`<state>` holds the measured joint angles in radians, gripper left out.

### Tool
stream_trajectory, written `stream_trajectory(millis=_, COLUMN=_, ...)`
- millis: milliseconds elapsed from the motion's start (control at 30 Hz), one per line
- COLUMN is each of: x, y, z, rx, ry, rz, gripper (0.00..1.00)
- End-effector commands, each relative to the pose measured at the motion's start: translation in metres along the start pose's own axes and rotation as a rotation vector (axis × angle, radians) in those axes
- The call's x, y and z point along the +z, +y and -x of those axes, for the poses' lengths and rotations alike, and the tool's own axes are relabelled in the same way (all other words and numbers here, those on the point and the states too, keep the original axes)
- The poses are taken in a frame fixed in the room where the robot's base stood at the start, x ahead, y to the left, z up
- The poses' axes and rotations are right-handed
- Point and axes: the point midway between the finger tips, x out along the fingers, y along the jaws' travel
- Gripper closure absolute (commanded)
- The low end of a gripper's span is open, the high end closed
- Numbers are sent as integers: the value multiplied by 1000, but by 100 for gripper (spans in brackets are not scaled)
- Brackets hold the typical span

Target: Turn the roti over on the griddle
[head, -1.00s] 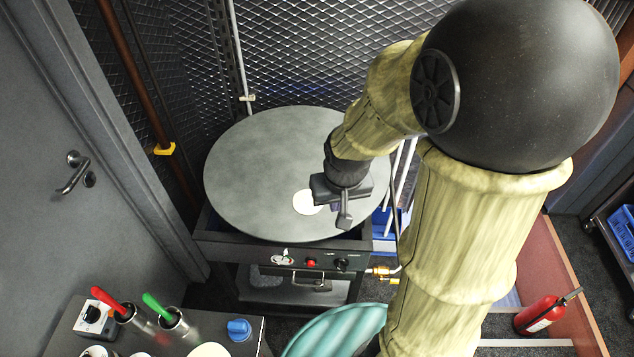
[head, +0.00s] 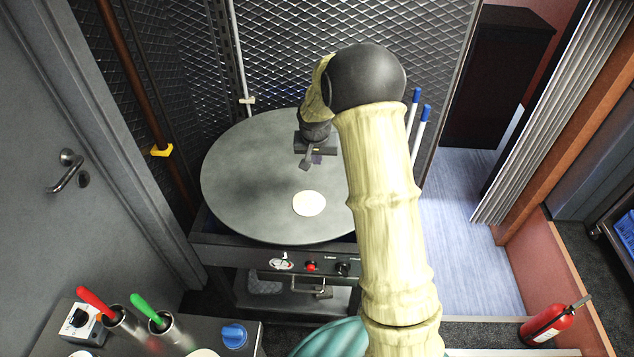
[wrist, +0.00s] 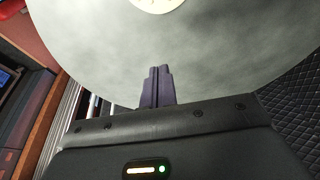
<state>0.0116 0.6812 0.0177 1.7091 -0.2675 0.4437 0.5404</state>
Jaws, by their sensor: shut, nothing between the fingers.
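The roti (head: 309,203) is a small pale disc lying flat on the round grey griddle (head: 245,180), towards its front right. My gripper (head: 305,166) is above the griddle, behind the roti in the head view and apart from it. In the wrist view, my gripper's dark fingers (wrist: 158,84) are together and empty. The roti also shows there, cut off at the top edge (wrist: 157,3), beyond the fingertips. The gap between the fingers and the griddle surface is hard to judge.
The griddle stands on a dark stand with a red knob (head: 312,266). Mesh panels (head: 300,60) rise close behind it. A counter with red-handled (head: 96,303) and green-handled (head: 149,310) tools in metal cups is at the front left.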

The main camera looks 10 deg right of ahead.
Motion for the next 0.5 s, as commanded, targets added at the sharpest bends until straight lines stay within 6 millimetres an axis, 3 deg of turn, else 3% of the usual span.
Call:
stream_trajectory(millis=233, x=0, y=0, z=-12, rx=1, ry=-2, rz=2, gripper=100)
stream_trajectory(millis=500, x=1, y=0, z=-51, rx=1, ry=-4, rz=2, gripper=100)
